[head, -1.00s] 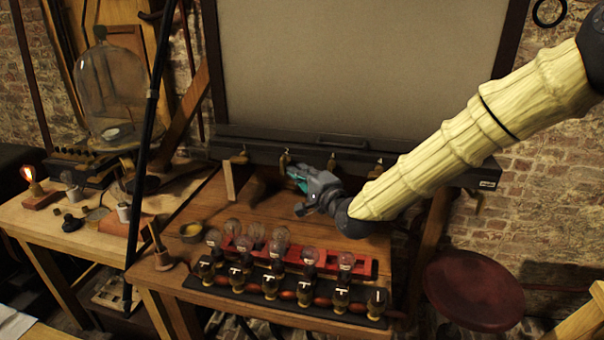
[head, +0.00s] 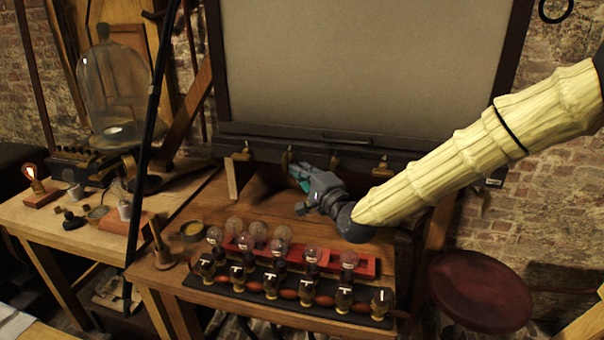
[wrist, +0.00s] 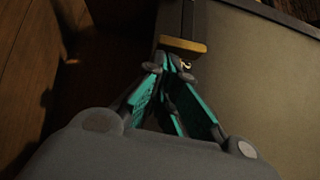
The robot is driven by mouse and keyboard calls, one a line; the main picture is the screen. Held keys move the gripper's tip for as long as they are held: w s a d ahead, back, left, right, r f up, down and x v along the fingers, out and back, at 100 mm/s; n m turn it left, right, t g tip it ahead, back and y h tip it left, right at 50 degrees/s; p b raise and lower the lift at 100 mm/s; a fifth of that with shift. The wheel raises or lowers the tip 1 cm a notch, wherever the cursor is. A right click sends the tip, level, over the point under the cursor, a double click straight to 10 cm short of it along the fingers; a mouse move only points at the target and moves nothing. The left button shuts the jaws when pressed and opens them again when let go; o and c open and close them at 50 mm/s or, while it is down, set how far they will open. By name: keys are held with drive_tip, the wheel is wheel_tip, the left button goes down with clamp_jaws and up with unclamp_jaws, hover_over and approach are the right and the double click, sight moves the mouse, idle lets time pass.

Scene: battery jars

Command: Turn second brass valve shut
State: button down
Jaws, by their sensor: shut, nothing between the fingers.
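Several brass valves sit in a row on the dark rail under the large grey panel in the head view. The second brass valve from the left (head: 287,157) looks narrow and upright there, unlike the wider-looking first one (head: 240,155). My gripper (head: 294,168) is just below and beside the second valve, partly in front of the rail. In the wrist view, a brass bar (wrist: 183,45) lies across, just beyond my gripper's fingertips (wrist: 174,64). The teal-padded fingers are closed together and hold nothing. I cannot tell whether the tips touch the bar.
A third valve (head: 335,162) and a fourth (head: 382,165) are to the right. Glass bulbs stand in a red rack (head: 365,265) at the bench front, behind a black strip of small switches (head: 215,283). A small bowl (head: 193,230) is at left. The bench's middle is mostly bare.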

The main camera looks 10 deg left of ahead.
drive_tip(key=shift+a+f+m+t+b, duration=0.1)
drive_tip(key=shift+f+m+t+b, duration=0.5)
drive_tip(key=shift+b, duration=0.7)
drive_tip(key=shift+a+m+y+b, duration=0.1)
drive_tip(key=shift+m+y+b, duration=0.25)
drive_tip(key=shift+b, duration=0.25)
drive_tip(key=shift+a+f+m+t+y+b, duration=0.15)
drive_tip(key=shift+m+t+y+b, duration=0.1)
drive_tip(key=shift+m+t+b, duration=0.45)
drive_tip(key=shift+a+f+b, duration=0.55)
drive_tip(key=shift+a+b, duration=0.2)
drive_tip(key=shift+b, duration=1.25)
drive_tip(key=shift+a+f+b, duration=0.15)
drive_tip(key=shift+a+b, duration=0.4)
drive_tip(key=shift+b, duration=0.15)
drive_tip(key=shift+a, duration=0.1)
